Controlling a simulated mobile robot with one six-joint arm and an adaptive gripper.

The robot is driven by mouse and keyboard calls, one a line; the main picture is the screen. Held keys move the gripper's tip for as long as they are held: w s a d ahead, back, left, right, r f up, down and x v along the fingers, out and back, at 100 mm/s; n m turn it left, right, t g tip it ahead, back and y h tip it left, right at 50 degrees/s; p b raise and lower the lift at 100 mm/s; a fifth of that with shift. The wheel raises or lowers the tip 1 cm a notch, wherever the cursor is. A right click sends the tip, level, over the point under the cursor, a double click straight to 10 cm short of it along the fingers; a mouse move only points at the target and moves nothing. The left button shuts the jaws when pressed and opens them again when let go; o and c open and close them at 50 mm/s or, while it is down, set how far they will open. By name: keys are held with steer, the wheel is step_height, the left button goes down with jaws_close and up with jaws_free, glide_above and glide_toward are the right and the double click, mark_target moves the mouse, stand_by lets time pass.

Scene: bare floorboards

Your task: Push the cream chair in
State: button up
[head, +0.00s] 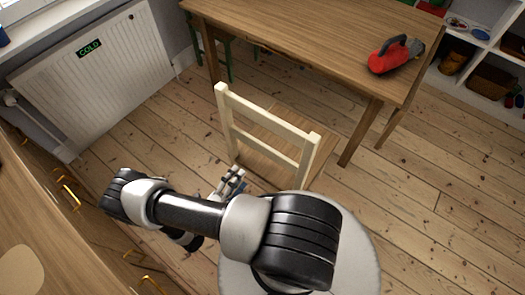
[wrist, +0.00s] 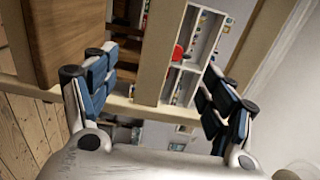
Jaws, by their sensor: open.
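The cream chair (head: 268,118) stands in front of the wooden table (head: 300,28), its slatted back towards me and its wooden seat (head: 262,143) on the table side. The far part of the seat lies close to the table's near edge; I cannot tell whether it reaches under. My gripper (head: 232,183) is open, low beside the left part of the chair's back, partly hidden by my arm. In the wrist view, my gripper (wrist: 160,72) has its fingers spread wide, with cream chair bars (wrist: 162,45) seen between and beyond them. Contact is unclear.
A red and grey object (head: 390,55) lies on the table's right end. A green chair (head: 226,52) is at the far left side. A white radiator (head: 95,75) and drawers (head: 60,215) bound the left. White shelves (head: 480,45) stand at right. Floor on the right is clear.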

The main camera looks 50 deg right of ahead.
mark_target(262, 151)
steer(key=d, duration=0.5)
steer(key=w+d, duration=0.1)
steer(key=d, duration=1)
steer(key=shift+w, duration=0.2)
steer(key=shift+c, duration=0.6)
jaws_close()
